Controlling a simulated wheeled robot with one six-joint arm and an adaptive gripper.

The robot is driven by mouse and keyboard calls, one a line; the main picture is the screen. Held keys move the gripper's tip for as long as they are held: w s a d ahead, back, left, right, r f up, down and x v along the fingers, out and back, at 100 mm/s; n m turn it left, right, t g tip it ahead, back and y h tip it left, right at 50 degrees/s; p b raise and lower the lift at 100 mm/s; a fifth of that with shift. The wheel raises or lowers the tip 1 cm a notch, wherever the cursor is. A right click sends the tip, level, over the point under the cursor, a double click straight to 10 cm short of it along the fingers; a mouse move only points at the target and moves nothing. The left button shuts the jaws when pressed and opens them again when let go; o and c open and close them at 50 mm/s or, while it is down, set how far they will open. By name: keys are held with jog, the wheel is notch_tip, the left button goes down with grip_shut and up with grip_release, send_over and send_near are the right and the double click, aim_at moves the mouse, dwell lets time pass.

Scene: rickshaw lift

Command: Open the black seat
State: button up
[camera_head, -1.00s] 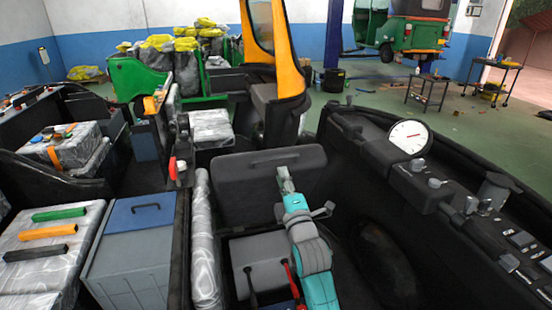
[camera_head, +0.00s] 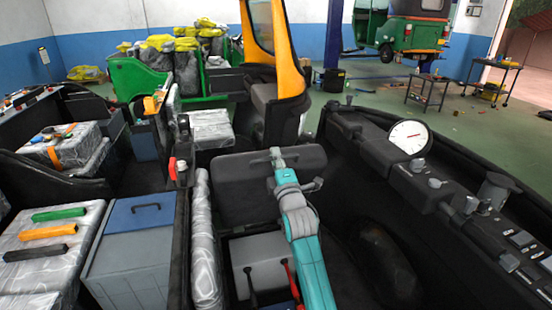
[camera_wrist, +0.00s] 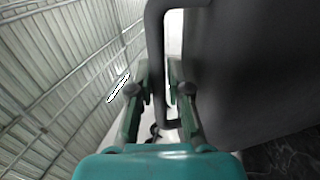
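The black seat (camera_head: 240,190) stands as an upright dark panel in the middle of the head view, behind a grey box with levers. My teal arm reaches up over it. My gripper (camera_head: 277,155) is at the seat's top edge. In the wrist view the seat is the large dark panel (camera_wrist: 250,75) on the right, with a thin black loop handle (camera_wrist: 155,60) along its edge. My gripper (camera_wrist: 157,85) has one finger on each side of the handle bar. A light gap shows between the bar and the right finger, so the fingers look open. Contact is unclear.
The grey box with levers (camera_head: 262,262) stands in front of the seat. A dashboard with a white dial (camera_head: 408,137) is on the right. A blue-lidded bin (camera_head: 135,245) and wrapped boxes are on the left. An orange-framed vehicle (camera_head: 291,45) stands behind.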

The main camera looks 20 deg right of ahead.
grip_shut()
jog(key=shift+s+f, duration=0.1)
jog(key=f+v, duration=0.1)
jog(key=v, duration=0.6)
jog(key=shift+f, duration=0.4)
jog(key=shift+o, duration=1.9)
grip_release()
